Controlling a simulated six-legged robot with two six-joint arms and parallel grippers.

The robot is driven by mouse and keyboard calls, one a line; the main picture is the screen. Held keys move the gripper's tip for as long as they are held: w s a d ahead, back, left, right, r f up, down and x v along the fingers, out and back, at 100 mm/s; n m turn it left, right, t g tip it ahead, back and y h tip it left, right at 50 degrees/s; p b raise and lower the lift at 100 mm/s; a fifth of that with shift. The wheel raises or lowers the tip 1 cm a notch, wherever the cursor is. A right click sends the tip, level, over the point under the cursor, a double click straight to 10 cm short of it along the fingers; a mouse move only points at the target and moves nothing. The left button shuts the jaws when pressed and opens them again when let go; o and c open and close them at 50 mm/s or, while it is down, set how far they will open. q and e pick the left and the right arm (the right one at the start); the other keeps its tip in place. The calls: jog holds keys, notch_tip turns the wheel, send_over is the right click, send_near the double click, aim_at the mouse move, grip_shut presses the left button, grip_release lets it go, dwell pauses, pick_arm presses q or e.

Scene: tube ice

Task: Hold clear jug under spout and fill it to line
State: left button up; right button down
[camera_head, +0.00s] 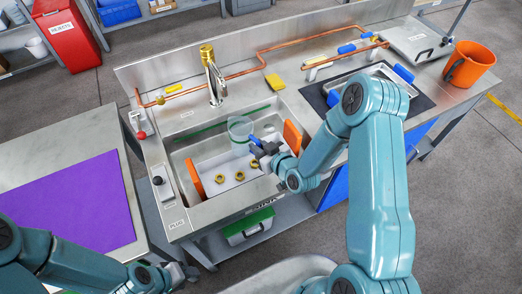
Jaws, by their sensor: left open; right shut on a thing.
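The clear jug (239,129) is in the sink, below and a little right of the spout. Its fill line and any water in it are too small to tell. My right gripper (256,146) is shut on the jug at its right side, by what looks like a blue handle. The spout (213,80) is a steel tap with a gold top, at the back edge of the sink (180,150). My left gripper (187,272) is low in the view, in front of the counter, away from the jug; its fingers are small and partly hidden.
Several brass rings (220,178) lie on a white sheet in the sink, between orange plates (195,178). A red-knobbed lever (141,134) and a black-knobbed one (158,182) stand left of the sink. An orange bucket (470,64) stands far right. A purple mat (75,205) covers the left table.

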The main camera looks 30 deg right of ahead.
aim_at(249, 130)
jog(key=shift+w, duration=6.5)
jog(key=shift+s, duration=4.9)
jog(key=shift+s+b, duration=0.55)
jog(key=shift+s, duration=1.6)
